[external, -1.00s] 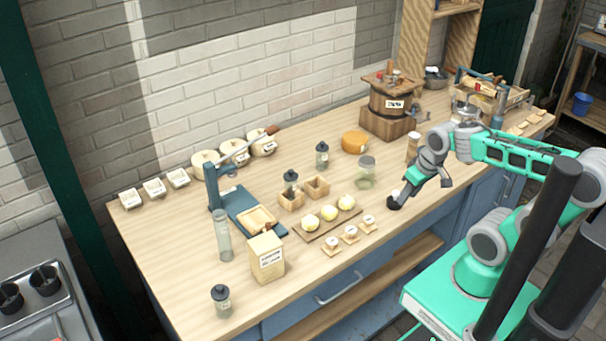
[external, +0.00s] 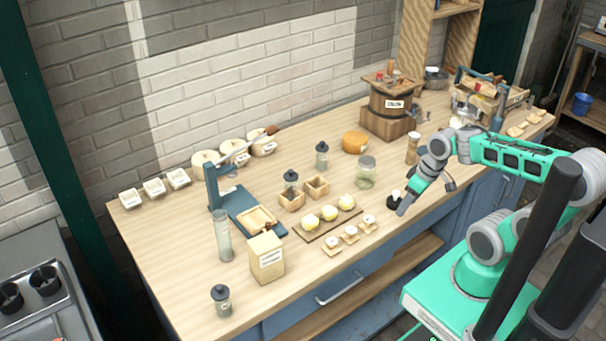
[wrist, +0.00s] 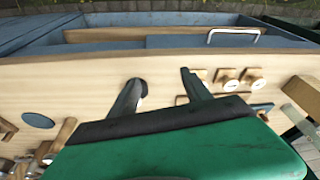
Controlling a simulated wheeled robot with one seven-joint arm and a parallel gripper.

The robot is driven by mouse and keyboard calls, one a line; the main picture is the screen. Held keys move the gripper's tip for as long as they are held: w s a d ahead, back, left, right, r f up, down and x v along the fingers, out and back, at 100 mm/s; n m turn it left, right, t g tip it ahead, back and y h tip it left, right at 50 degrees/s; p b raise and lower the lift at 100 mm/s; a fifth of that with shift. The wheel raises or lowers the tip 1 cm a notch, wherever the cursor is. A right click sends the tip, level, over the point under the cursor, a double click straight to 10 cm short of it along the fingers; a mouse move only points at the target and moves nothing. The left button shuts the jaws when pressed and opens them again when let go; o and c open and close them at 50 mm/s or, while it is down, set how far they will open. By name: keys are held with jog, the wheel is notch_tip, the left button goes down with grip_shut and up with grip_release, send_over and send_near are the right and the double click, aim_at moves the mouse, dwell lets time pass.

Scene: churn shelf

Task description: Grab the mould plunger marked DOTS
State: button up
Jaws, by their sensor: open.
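Three small wooden pieces with round knobs and pale tags stand in a row near the front edge, left of my gripper; the middle one (external: 350,234) and the right one (external: 368,223) are clear. They also show in the wrist view, right of my fingers, where the rightmost piece (wrist: 252,78) is clear. Their lettering is too small to read, so I cannot tell which thing is marked DOTS. My gripper (external: 426,197) is open and empty over the front edge area. Its two fingers are spread wide in the wrist view (wrist: 163,88). A small dark and white thing (external: 394,195) is beside one finger, partly hidden.
A dark board (external: 303,236) with pale yellow balls lies behind the knobbed pieces. The counter's front edge is close to my gripper.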

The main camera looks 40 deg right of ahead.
aim_at(373, 222)
jog(key=a+f+n+t+y+b, duration=0.1)
jog(key=a+f+n+y, duration=0.1)
jog(key=a+f+n+t+y+b, duration=0.1)
jog(key=f+n+y, duration=0.1)
jog(key=n+y, duration=0.1)
jog(key=s+a+f+n+t+y+b, duration=0.1)
jog(key=a+f+n+y+b, duration=0.1)
jog(key=f+n+y, duration=0.1)
jog(key=shift+a, duration=0.3)
jog(key=t+b, duration=0.1)
jog(key=w+t+b, duration=0.1)
jog(key=d+m+t+y+b, duration=0.1)
jog(key=shift+w+d+r+t, duration=0.1)
jog(key=shift+w+r+t, duration=0.15)
jog(key=shift+w+t, duration=0.15)
jog(key=shift+w+d+r+m+t, duration=0.15)
jog(key=shift+w+r+m+t, duration=0.05)
jog(key=shift+m+t, duration=0.1)
jog(key=shift+w+a+f+b, duration=0.3)
jog(key=shift+w+a+b, duration=0.2)
jog(key=shift+b, duration=0.6)
jog(key=shift+w+a+r+b, duration=0.1)
jog(key=shift+w+a+b, duration=0.35)
jog(key=shift+a, duration=0.2)
jog(key=shift+x, duration=2.3)
jog(key=shift+r, duration=0.1)
